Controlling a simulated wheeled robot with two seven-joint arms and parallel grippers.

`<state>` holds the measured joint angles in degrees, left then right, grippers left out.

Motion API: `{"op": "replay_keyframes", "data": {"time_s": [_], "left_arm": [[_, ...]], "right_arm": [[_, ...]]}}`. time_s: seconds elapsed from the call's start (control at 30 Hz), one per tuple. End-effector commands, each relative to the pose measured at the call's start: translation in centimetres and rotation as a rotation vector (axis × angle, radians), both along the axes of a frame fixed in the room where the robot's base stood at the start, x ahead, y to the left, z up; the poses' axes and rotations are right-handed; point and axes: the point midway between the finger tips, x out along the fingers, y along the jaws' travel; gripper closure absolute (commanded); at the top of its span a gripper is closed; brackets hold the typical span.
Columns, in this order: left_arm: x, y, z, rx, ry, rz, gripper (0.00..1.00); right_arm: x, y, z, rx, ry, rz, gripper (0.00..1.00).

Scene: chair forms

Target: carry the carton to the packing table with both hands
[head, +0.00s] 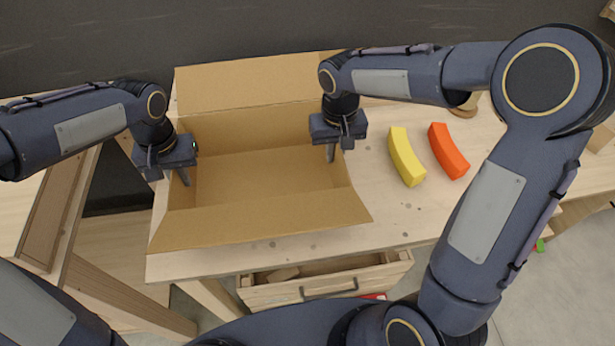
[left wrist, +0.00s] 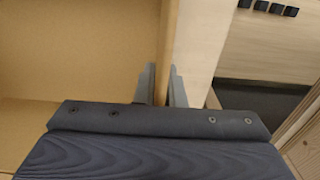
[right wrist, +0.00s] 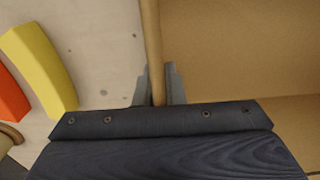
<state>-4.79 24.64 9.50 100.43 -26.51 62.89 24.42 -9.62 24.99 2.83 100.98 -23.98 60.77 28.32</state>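The open, empty cardboard carton (head: 262,219) stands on a light wooden table (head: 385,225), its front and back flaps folded outward. My left gripper (head: 184,178) is at its left wall; the left wrist view shows the fingers (left wrist: 161,88) on either side of that wall, close against it. My right gripper (head: 331,153) is at the right wall, and the right wrist view shows its fingers (right wrist: 159,88) likewise shut around the wall. The carton looks level; I cannot tell whether its base touches the table. Which surface is the packing table is not clear.
A yellow curved block (head: 407,157) and an orange one (head: 449,151) lie right of the carton. A partly open drawer (head: 325,288) juts out below the table's front edge. Another wooden surface (head: 18,205) is at the left, across a gap.

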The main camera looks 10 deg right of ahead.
Motion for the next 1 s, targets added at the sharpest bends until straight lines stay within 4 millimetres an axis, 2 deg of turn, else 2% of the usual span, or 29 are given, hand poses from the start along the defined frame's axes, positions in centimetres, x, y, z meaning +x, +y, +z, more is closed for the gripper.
{"op": "replay_keyframes", "data": {"time_s": [0.03, 0.1, 0.13, 0.47, 0.57, 0.8, 1.0], "left_arm": [[0.0, 0.0, 0.2, 0.000, -0.001, 0.000, 0.84], [0.0, 0.0, 0.2, 0.000, 0.000, 0.000, 0.75], [0.0, 0.0, 0.2, 0.000, 0.000, 0.000, 0.74], [0.1, 0.0, 0.7, 0.000, -0.002, 0.001, 0.74], [0.1, 0.0, 1.9, -0.001, -0.005, 0.001, 0.74], [0.1, 0.0, 7.0, -0.001, -0.006, 0.000, 0.74], [0.1, -0.1, 10.5, -0.001, -0.004, -0.001, 0.74]], "right_arm": [[0.0, 0.0, 0.2, 0.000, 0.000, 0.000, 0.84], [0.0, 0.0, 0.2, 0.000, 0.000, 0.000, 0.75], [0.0, 0.0, 0.2, 0.000, 0.000, 0.000, 0.74], [0.0, 0.0, 0.2, 0.000, 0.000, 0.000, 0.74], [0.0, 0.0, 0.2, 0.000, 0.000, 0.000, 0.74], [0.0, 0.0, 0.2, 0.000, 0.000, 0.000, 0.74], [0.0, 0.0, 0.2, 0.000, 0.000, 0.000, 0.74]]}}
